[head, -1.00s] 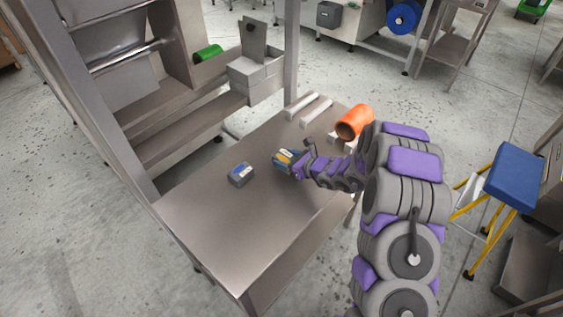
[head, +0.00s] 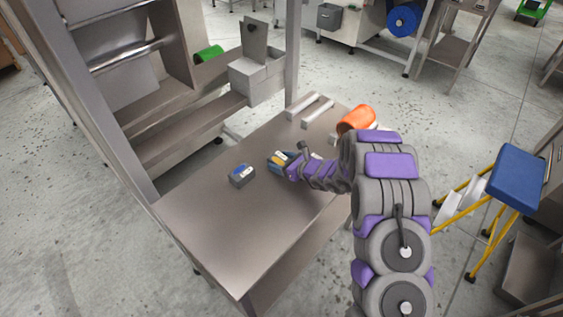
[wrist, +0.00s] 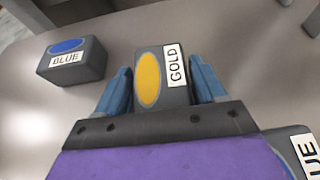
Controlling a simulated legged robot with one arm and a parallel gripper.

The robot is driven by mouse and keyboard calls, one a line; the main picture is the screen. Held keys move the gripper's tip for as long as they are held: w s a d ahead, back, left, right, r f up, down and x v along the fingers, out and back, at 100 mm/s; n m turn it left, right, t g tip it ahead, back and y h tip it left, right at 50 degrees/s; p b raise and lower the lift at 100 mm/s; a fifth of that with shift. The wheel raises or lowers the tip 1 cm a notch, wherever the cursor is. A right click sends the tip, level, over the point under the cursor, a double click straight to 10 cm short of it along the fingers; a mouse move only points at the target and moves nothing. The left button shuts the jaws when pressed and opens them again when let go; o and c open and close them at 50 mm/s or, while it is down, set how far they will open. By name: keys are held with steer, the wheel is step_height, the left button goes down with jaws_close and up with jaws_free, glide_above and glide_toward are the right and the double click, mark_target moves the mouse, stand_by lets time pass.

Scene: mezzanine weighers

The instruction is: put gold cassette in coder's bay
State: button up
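The gold cassette (wrist: 160,78) is a dark grey block with a yellow oval and a GOLD label. It lies between the two blue fingers of my gripper (wrist: 162,85) in the wrist view. The fingers flank it closely; whether both press on it is not clear. In the head view my gripper (head: 283,160) is low over the steel table at the gold cassette (head: 280,158), which is partly hidden by the fingers. I cannot make out a coder's bay for certain.
A blue cassette (wrist: 72,60) lies just left of the gold one, also visible in the head view (head: 242,175). Another cassette, its label ending in UE (wrist: 303,152), is partly cut off at lower right. The table's near left (head: 225,225) is clear.

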steer(key=shift+s+d+r, duration=0.2)
steer(key=shift+d+r, duration=0.05)
steer(key=shift+d, duration=0.2)
steer(key=p+v, duration=0.1)
steer(key=v, duration=1)
steer(key=shift+s, duration=0.1)
